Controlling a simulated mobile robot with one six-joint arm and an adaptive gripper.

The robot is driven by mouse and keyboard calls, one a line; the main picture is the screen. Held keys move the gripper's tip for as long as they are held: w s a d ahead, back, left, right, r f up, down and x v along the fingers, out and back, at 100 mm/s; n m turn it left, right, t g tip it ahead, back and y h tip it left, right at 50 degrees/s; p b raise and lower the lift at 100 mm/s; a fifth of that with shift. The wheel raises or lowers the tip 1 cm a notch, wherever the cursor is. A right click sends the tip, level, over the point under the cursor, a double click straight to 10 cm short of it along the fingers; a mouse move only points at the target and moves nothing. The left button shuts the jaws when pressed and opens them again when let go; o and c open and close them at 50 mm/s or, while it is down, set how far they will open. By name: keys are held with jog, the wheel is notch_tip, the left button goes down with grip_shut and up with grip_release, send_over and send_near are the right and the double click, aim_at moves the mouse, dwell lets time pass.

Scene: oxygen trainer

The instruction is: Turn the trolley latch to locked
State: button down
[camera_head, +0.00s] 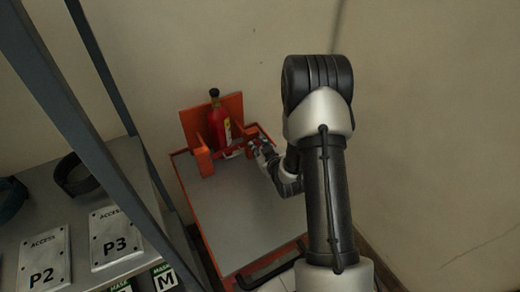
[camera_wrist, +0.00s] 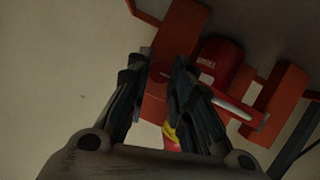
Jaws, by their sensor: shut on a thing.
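The orange trolley (camera_head: 199,219) stands against the wall with a grey deck. A red cylinder (camera_head: 217,126) with a dark top stands upright at its back, between orange posts. The latch (camera_head: 236,146), a red bar, crosses in front of the cylinder; in the wrist view the bar (camera_wrist: 232,103) has a pale edge and reaches toward an orange post. My gripper (camera_head: 262,149) is at the latch's right end in the head view. In the wrist view my fingers (camera_wrist: 164,68) are shut on the latch's end, with red showing between them. The exact contact is partly hidden by the fingers.
A grey shelf rack (camera_head: 85,125) stands close on the left, with plates marked P2 (camera_head: 43,262) and P3 (camera_head: 115,237) and dark rings (camera_head: 76,176). The trolley's deck is bare. Plain wall lies behind and to the right.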

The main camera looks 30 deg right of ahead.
jog(key=c, duration=1.4)
grip_release()
jog(key=shift+v, duration=3.75)
